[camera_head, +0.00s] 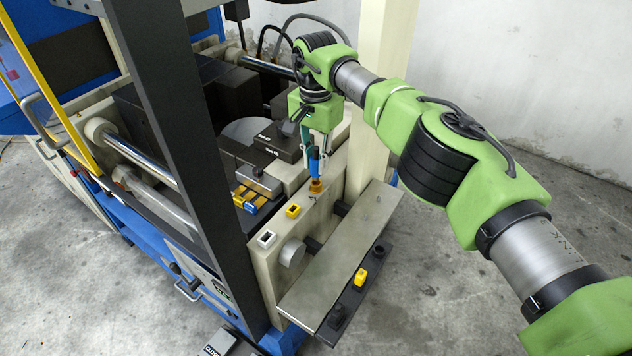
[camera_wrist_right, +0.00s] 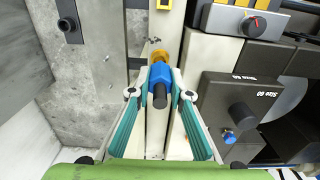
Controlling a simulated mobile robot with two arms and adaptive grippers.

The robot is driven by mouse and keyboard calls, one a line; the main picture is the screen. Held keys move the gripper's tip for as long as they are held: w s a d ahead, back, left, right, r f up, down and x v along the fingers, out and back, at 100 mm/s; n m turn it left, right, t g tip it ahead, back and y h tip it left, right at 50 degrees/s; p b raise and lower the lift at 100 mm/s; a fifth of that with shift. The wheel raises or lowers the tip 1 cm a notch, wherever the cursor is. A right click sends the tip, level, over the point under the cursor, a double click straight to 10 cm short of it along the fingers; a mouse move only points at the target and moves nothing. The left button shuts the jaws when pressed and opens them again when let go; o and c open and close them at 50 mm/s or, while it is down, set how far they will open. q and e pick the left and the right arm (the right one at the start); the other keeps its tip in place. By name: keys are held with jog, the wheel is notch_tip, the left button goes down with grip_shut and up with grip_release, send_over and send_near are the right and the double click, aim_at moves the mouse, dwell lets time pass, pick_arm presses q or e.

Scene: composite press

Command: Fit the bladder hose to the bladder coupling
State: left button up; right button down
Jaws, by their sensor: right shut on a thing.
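My right gripper (camera_head: 316,153) comes down over the cream machine block, its teal fingers shut on a blue hose end (camera_head: 314,166). In the right wrist view the gripper (camera_wrist_right: 161,77) holds the blue hose end (camera_wrist_right: 160,85) between both fingertips, with a dark round stub on it. The brass-coloured bladder coupling (camera_head: 316,187) stands on top of the block directly under the hose end. It also shows just beyond the blue part in the wrist view (camera_wrist_right: 160,56). The two appear to meet in line; I cannot tell whether they are seated. My left gripper is out of view.
A yellow socket (camera_head: 293,210) and a white socket (camera_head: 267,239) sit along the block top. A grey shelf (camera_head: 343,255) juts out in front, with a yellow plug (camera_head: 360,278) on the dark strip at its edge. A dark post (camera_head: 177,130) stands left.

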aim_at(316, 169)
jog(key=shift+f+b, duration=1.25)
jog(key=shift+f, duration=0.3)
dwell(0.8)
jog(key=c, duration=1.8)
grip_release()
